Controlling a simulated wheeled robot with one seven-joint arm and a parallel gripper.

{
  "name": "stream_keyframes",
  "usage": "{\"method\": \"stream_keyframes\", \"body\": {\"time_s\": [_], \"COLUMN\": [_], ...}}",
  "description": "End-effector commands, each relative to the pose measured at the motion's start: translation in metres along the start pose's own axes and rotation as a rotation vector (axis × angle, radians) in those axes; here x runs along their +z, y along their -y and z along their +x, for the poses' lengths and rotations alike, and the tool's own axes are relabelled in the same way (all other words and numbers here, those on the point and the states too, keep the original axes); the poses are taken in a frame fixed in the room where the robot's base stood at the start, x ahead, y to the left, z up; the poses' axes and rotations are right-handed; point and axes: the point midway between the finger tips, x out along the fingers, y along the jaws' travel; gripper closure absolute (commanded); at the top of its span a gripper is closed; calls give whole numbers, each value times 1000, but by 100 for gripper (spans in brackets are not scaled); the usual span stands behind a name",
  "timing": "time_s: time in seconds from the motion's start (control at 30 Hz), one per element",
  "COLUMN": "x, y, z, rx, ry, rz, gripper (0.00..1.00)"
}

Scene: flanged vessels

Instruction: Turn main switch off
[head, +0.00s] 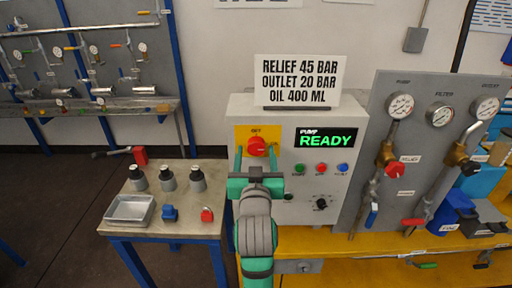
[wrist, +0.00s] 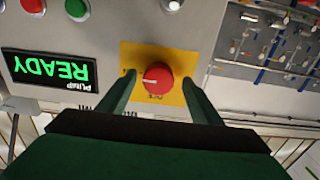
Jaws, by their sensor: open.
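The main switch is a red round knob (head: 257,146) on a yellow plate (head: 243,133) at the upper left of the grey control box (head: 317,207). In the wrist view the knob (wrist: 157,78) shows upside down with a light mark on its left side, and lettering on the plate is partly hidden. My gripper (head: 256,156) is open, in front of the switch. In the wrist view its two green fingers (wrist: 157,88) stand on either side of the knob, with gaps showing. I cannot tell how close the fingertips are to the plate.
A display (head: 326,141) reads "PUMP READY", with green, red and blue buttons (head: 321,168) below. A sign (head: 299,81) stands on the box. A small table (head: 150,228) at left holds bottles, a tray (head: 130,209) and padlocks. A gauge panel (head: 418,130) is at right.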

Motion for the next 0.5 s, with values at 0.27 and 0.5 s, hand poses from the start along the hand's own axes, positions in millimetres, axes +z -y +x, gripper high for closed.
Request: {"method": "stream_keyframes", "body": {"time_s": [0.27,0.5], "x": [0,0], "y": [-4,-4], "z": [5,5], "rx": [5,6], "ry": [1,1], "rz": [0,0], "gripper": [41,51]}}
